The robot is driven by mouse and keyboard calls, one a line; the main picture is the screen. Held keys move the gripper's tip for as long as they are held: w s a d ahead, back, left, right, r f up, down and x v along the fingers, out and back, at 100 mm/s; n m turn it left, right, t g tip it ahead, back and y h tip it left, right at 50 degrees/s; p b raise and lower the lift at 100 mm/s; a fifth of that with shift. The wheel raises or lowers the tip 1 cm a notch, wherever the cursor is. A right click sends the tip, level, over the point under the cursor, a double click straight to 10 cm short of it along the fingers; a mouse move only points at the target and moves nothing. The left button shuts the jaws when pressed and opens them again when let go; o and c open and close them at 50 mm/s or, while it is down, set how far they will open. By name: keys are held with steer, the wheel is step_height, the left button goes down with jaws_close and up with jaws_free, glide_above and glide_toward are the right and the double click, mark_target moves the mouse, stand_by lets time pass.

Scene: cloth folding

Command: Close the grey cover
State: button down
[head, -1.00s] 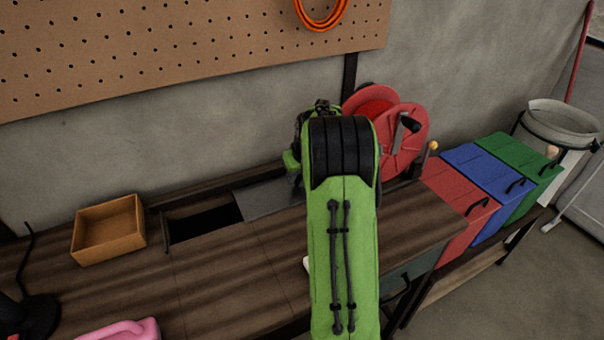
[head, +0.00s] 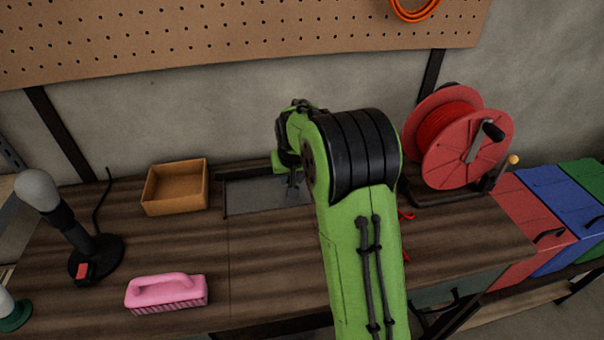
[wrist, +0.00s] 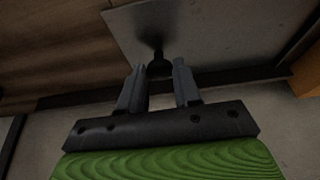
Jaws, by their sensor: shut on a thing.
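The grey cover (head: 255,196) is a flat sheet set in the back part of the wooden workbench (head: 270,260), right of the wooden box. It lies over the slot, and no wide dark opening shows on its left. My gripper (head: 292,190) is low over the cover's right part, partly hidden behind my green arm. In the wrist view, the cover (wrist: 205,35) lies beyond the fingers, and the dark knob (wrist: 158,68) sits between the fingertips of my gripper (wrist: 159,72). The gripper is shut on this knob.
An open wooden box (head: 176,190) stands just left of the cover. A pink brush (head: 166,291) and a black-based microphone-like stand (head: 95,255) are on the left. A red cable reel (head: 465,140) stands to the right. The bench front is mostly clear.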

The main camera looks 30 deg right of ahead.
steer(key=shift+a, duration=0.25)
steer(key=c, duration=0.8)
jaws_free()
steer(key=shift+a, duration=0.1)
steer(key=shift+r, duration=0.35)
steer(key=p+v, duration=0.4)
steer(key=v, duration=1.1)
steer(key=shift+s+r, duration=0.1)
